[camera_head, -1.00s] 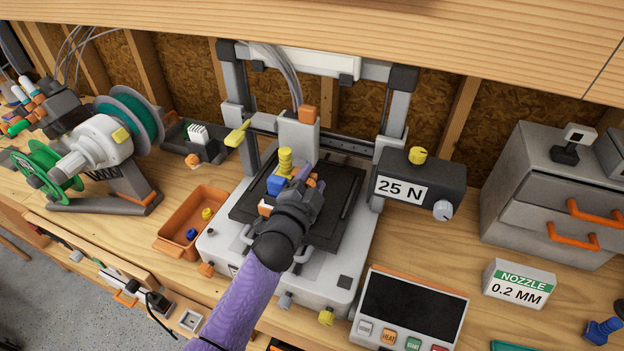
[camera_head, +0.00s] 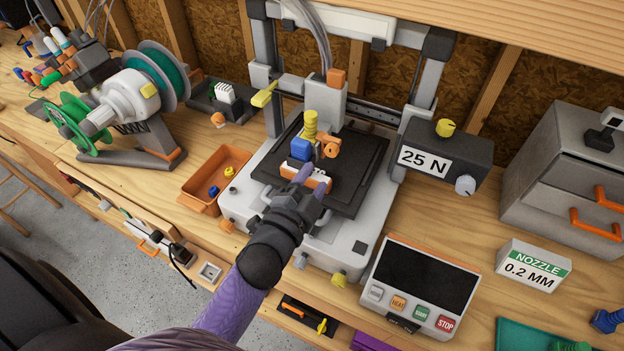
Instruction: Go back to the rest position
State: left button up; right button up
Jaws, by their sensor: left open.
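My left gripper (camera_head: 304,184) is over the front part of the 3D printer (camera_head: 258,205), its arm with the purple sleeve coming in from the bottom left. Its fingers are apart and look empty. Just beyond the fingertips, on the black print bed (camera_head: 352,193), stands a small printed piece with a blue block (camera_head: 301,149), a yellow ribbed post (camera_head: 310,125) and an orange part (camera_head: 329,148). The wrist hides the printer's front edge. From this angle I cannot tell whether a fingertip touches the piece. My right gripper is not in view.
An orange bin (camera_head: 200,190) with small parts stands left of the printer. A control panel (camera_head: 424,286) with buttons is at the front right. A nozzle box (camera_head: 533,270) and grey drawers (camera_head: 567,190) stand farther right. A spool holder (camera_head: 125,110) is at the left.

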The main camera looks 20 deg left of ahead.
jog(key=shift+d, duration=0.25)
pick_arm(q)
jog(key=s+d+f+n+g, duration=0.1)
jog(key=s+f+n+g, duration=0.35)
jog(key=s+g, duration=0.4)
jog(key=s+d+f+n+g, duration=0.1)
jog(key=s+f+n+g, duration=0.4)
jog(key=s, duration=0.6)
notch_tip(320, 180, down, 25)
jog(key=s+a+g+b, duration=0.1)
jog(key=s+g+b, duration=0.2)
jog(key=b, duration=0.5)
jog(key=s+a+f+b, duration=0.2)
jog(key=s+f+b, duration=0.3)
jog(key=s+f, duration=0.7)
notch_tip(320, 180, down, 3)
jog(key=shift+s+a+r+m+g+y, duration=0.15)
jog(key=shift+s+a+m+g+y, duration=0.2)
jog(key=shift+a+g+y, duration=0.1)
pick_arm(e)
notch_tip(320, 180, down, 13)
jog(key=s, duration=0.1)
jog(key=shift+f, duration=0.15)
